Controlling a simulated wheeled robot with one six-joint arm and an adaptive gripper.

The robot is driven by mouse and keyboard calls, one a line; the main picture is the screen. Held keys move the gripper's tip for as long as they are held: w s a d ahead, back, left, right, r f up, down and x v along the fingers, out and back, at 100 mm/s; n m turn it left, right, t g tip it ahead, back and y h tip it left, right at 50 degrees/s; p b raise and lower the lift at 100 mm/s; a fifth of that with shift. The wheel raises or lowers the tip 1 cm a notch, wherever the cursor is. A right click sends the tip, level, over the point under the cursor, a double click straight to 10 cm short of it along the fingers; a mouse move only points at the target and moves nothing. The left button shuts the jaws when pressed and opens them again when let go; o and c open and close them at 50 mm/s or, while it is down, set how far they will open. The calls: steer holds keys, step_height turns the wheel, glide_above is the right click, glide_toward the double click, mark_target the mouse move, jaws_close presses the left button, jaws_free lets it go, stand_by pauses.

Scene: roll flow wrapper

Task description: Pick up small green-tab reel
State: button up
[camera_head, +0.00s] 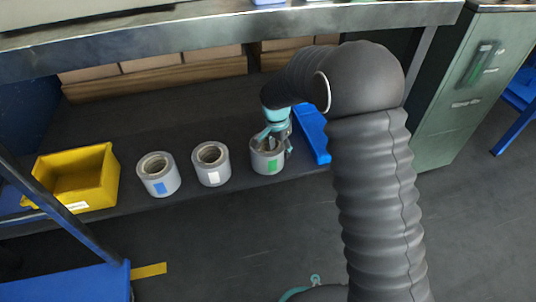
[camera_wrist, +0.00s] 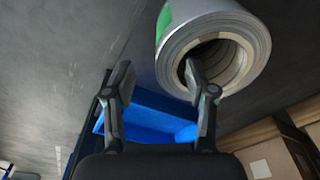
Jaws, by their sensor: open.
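The small green-tab reel (camera_head: 267,161) stands upright on the low dark shelf, at the right end of a row of three reels. Its green tab faces the front. In the wrist view the reel (camera_wrist: 222,30) shows its open core and layered edge. My gripper (camera_head: 272,138) is at the top of this reel. In the wrist view my gripper (camera_wrist: 157,75) is open, with one finger at the core opening and the other outside the reel wall. I cannot tell whether either finger touches it.
A white-tab reel (camera_head: 211,165) and a blue-tab reel (camera_head: 158,175) stand to the left. A yellow bin (camera_head: 100,183) is further left. A blue tray (camera_head: 313,136) lies close right of the green-tab reel. A metal bench edge (camera_head: 200,45) runs above the shelf.

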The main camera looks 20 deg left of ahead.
mark_target(279, 157)
steer(key=shift+w+a+f+b, duration=0.1)
steer(key=shift+w+f+b, duration=0.1)
steer(key=shift+f, duration=0.85)
steer(key=shift+w+d+f+b, duration=0.15)
steer(key=shift+w+f, duration=0.1)
steer(key=shift+f, duration=0.75)
steer(key=shift+w+a+f+b, duration=0.15)
steer(key=shift+w+f+b, duration=0.05)
steer(key=shift+f, duration=0.85)
steer(key=shift+r, duration=0.1)
jaws_close()
